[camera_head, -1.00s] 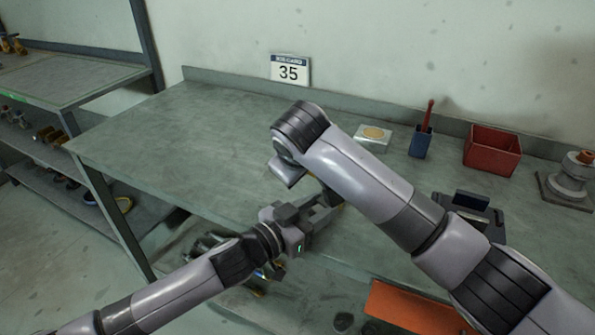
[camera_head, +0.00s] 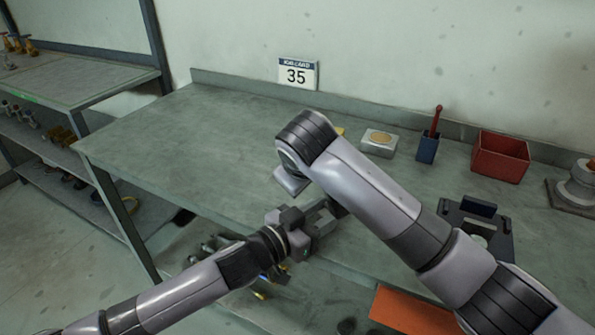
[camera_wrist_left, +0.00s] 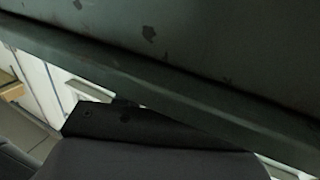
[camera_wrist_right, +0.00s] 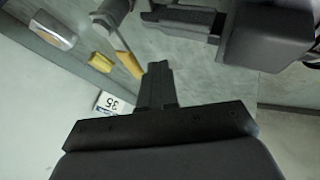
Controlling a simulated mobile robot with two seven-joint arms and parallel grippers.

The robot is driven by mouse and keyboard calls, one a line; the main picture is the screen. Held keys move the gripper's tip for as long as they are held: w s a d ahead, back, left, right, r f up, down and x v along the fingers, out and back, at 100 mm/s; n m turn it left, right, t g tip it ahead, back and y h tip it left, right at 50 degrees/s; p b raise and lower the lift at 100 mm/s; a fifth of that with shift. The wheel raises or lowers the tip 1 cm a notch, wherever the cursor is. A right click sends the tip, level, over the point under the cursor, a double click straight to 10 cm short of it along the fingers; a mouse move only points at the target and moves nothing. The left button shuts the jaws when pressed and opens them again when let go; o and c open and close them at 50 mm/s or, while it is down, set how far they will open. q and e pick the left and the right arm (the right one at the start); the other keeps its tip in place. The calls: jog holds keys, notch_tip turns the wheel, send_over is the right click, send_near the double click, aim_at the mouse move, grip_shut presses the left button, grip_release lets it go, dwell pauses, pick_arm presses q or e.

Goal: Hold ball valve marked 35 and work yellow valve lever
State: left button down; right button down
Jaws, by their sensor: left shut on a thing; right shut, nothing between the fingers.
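The ball valve shows as a grey metal cylinder (camera_wrist_right: 112,14) at the top of the right wrist view. A yellow lever (camera_wrist_right: 130,65) extends near it. My left gripper (camera_head: 325,214) is over the bench front, shut on the valve; its dark fingers (camera_wrist_right: 180,24) reach the valve from the right in the right wrist view. My right gripper (camera_wrist_right: 158,72) is shut and empty, its tips beside the lever; I cannot tell whether they touch. In the head view my right arm hides the right fingers and most of the valve. The left wrist view shows no valve.
The job card marked 35 (camera_head: 298,74) stands at the back of the bench (camera_head: 190,135). A pale block (camera_head: 379,142), blue holder (camera_head: 427,148), red bin (camera_head: 500,157) and dark fixture (camera_head: 474,226) stand to the right. A shelf (camera_head: 80,80) is at left. The bench's left half is clear.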

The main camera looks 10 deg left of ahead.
jog(key=s+a+r, duration=0.2)
jog(key=s+r, duration=0.6)
jog(key=shift+s+a, duration=0.2)
jog(key=shift+s, duration=0.15)
pick_arm(q)
jog(key=c, duration=0.6)
grip_release()
